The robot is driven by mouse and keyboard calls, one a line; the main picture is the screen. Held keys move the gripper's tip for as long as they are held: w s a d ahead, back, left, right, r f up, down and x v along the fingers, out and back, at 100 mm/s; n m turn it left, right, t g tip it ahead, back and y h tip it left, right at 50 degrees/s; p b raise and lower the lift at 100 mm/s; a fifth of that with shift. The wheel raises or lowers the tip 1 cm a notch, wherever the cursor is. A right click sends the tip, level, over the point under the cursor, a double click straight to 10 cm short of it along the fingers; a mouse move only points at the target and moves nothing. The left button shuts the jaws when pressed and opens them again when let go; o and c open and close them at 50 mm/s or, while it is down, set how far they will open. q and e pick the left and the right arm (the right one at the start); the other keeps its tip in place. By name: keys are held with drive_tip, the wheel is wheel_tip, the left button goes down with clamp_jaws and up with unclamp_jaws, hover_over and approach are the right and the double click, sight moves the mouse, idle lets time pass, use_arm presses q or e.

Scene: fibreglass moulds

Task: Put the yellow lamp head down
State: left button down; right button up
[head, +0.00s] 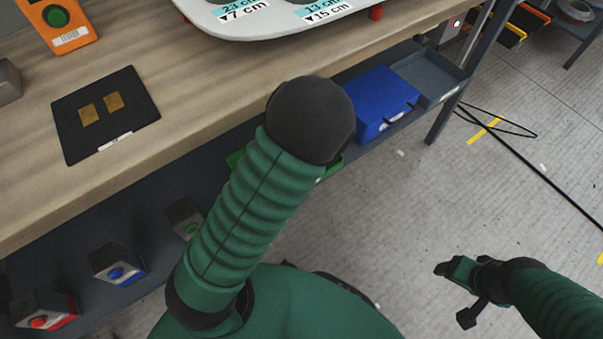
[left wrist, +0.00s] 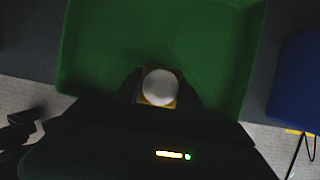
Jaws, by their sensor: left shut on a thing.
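The yellow lamp head (left wrist: 160,87) shows in the left wrist view as a round white face with a yellow-orange square edge around it. My left gripper (left wrist: 160,94) is shut on it, one dark finger on each side. Behind it is the inside of a green bin (left wrist: 232,60); I cannot tell whether the lamp head touches the floor of the bin. In the head view my own left arm hides the lamp head and left gripper, and only slivers of the green bin (head: 332,168) show. My right gripper (head: 457,294) is open and empty above the floor.
A blue bin (head: 383,100) stands beside the green one on the low shelf, with a grey tray (head: 428,75) beyond. The wooden bench (head: 200,90) above carries a black mat (head: 105,112) and an orange button box (head: 62,22). Several button boxes sit at lower left.

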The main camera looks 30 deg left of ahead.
use_arm(q)
drive_tip(key=shift+w+f, duration=0.15)
drive_tip(key=shift+f, duration=0.05)
drive_tip(key=shift+a+r, duration=0.1)
drive_tip(key=shift+a, duration=0.2)
drive_tip(key=shift+a+f, duration=0.1)
drive_tip(key=shift+f, duration=0.25)
drive_tip(key=c, duration=1)
unclamp_jaws()
drive_tip(key=o, duration=0.3)
drive_tip(key=shift+d+r, duration=0.1)
drive_tip(key=shift+d, duration=0.15)
use_arm(e)
drive_tip(key=shift+a+f, duration=0.1)
use_arm(q)
drive_tip(key=shift+a, duration=0.1)
use_arm(e)
drive_tip(key=shift+a, duration=0.1)
